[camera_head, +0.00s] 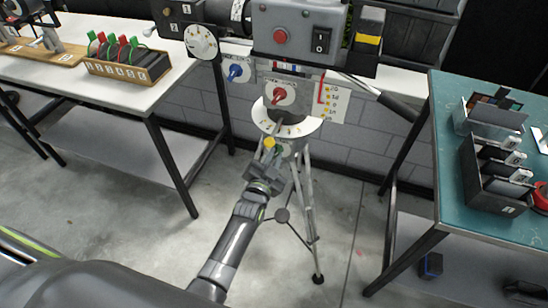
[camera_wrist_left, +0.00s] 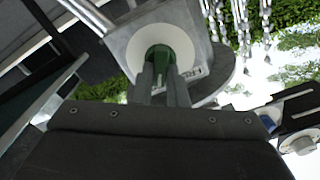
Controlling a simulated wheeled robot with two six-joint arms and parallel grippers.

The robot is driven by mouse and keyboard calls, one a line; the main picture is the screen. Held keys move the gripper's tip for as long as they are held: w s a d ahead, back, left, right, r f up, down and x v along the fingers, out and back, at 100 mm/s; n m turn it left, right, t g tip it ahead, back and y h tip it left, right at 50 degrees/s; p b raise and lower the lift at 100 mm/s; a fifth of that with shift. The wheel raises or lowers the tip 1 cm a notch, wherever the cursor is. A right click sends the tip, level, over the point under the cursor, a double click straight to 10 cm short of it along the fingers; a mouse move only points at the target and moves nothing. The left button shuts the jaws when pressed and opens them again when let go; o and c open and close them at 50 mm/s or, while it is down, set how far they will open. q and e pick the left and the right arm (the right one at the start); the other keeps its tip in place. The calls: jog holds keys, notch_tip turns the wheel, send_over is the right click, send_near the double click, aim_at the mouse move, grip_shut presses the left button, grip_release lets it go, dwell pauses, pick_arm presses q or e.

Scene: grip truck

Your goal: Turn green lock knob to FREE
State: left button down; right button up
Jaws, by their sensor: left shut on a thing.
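The green lock knob (camera_wrist_left: 168,52) shows in the left wrist view, in front of a round white plate on a grey housing. My left gripper (camera_wrist_left: 165,82) has its two fingers closed around the knob's near part. In the head view, my left gripper (camera_head: 278,138) reaches up to the tripod head, just below a white curved scale plate (camera_head: 298,128). The green knob is hidden there by the gripper. My right gripper is not in view.
Above the gripper are a red knob (camera_head: 280,93), a blue knob (camera_head: 236,71) and a grey box (camera_head: 298,30) with a red button. Tripod legs (camera_head: 308,210) stand close by. A white table (camera_head: 170,82) is at left, a teal-topped table (camera_head: 450,110) at right.

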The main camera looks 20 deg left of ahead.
pick_arm(q)
jog(key=shift+n, duration=0.4)
jog(key=shift+a+f+n+p, duration=0.15)
jog(key=shift+n+p, duration=0.75)
jog(key=shift+n, duration=1.85)
jog(key=shift+a+r+n+p, duration=0.15)
jog(key=shift+n+p, duration=0.75)
jog(key=shift+n, duration=1.85)
jog(key=shift+f, duration=0.1)
jog(key=c, duration=1.4)
grip_release()
jog(key=shift+c, duration=0.2)
